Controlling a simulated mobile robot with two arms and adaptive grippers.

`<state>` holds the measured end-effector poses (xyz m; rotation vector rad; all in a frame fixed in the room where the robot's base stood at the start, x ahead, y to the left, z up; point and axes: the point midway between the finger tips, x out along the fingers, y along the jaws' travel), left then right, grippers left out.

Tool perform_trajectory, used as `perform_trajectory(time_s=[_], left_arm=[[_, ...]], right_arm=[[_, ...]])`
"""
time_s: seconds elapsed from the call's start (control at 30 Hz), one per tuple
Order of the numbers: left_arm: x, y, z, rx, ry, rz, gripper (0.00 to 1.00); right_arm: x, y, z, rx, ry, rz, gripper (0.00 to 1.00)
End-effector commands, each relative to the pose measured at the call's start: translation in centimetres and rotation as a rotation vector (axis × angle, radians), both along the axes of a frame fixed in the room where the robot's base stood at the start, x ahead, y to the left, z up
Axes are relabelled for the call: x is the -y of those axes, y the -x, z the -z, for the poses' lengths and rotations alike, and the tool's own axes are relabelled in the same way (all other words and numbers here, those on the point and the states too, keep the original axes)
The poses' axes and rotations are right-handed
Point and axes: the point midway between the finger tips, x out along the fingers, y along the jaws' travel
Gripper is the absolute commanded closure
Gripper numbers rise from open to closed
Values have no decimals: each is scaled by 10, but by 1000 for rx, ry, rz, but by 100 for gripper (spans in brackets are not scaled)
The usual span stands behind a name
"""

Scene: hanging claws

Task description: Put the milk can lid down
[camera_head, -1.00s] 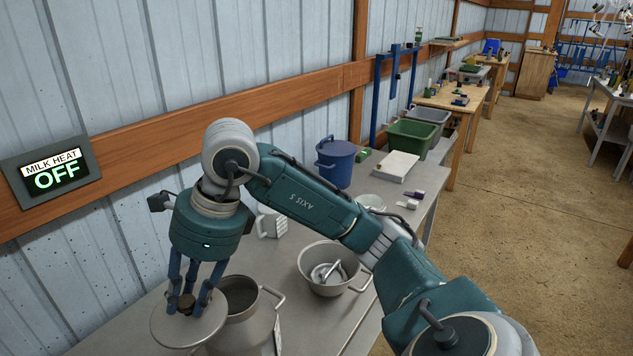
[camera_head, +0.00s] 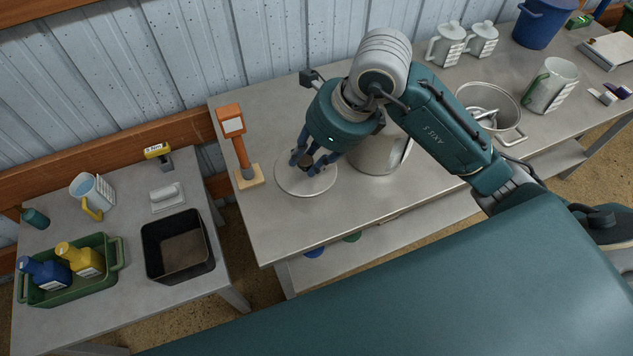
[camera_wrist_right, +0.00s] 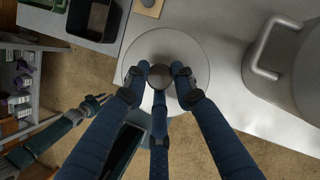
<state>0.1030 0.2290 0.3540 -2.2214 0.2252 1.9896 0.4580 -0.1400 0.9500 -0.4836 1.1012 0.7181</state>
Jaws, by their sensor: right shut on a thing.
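The milk can lid (camera_head: 322,184) is a flat grey disc with a dark round knob (camera_head: 306,161). My right gripper (camera_head: 311,162) is shut on that knob from above. The lid is level, at the left part of the metal table; whether it touches the tabletop I cannot tell. The right wrist view shows the fingers around the knob and the lid (camera_wrist_right: 190,48) below. The grey milk can (camera_head: 375,158) stands right of the lid, partly hidden by my gripper. My left gripper (camera_wrist_right: 97,104) shows small in the right wrist view, its fingers unclear.
An orange post (camera_head: 238,150) on a wooden base stands just left of the lid. A steel pot (camera_head: 512,110) and pitchers (camera_head: 447,42) stand to the right. A side table at left holds a black bin (camera_head: 160,262) and green crate (camera_head: 113,250). Bare tabletop lies before the lid.

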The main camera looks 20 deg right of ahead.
Motion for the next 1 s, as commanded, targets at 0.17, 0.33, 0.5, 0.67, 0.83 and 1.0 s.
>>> perform_trajectory(time_s=[0.17,0.33,0.5,0.67,0.83,1.0], left_arm=[[-2,11,-3,-15,-2,1,60],[-4,16,-5,-23,-6,2,60],[-6,16,-6,-24,-9,2,60],[-6,16,-8,-23,-8,2,60],[-6,14,-10,-21,-8,2,60],[-6,12,-10,-18,-8,2,60]], right_arm=[[0,2,50,-7,-1,1,100],[0,1,87,-5,-2,0,100],[0,0,103,1,-1,0,100],[0,1,123,-3,0,1,100],[0,0,144,1,-1,0,100],[0,0,147,3,0,-1,100]])
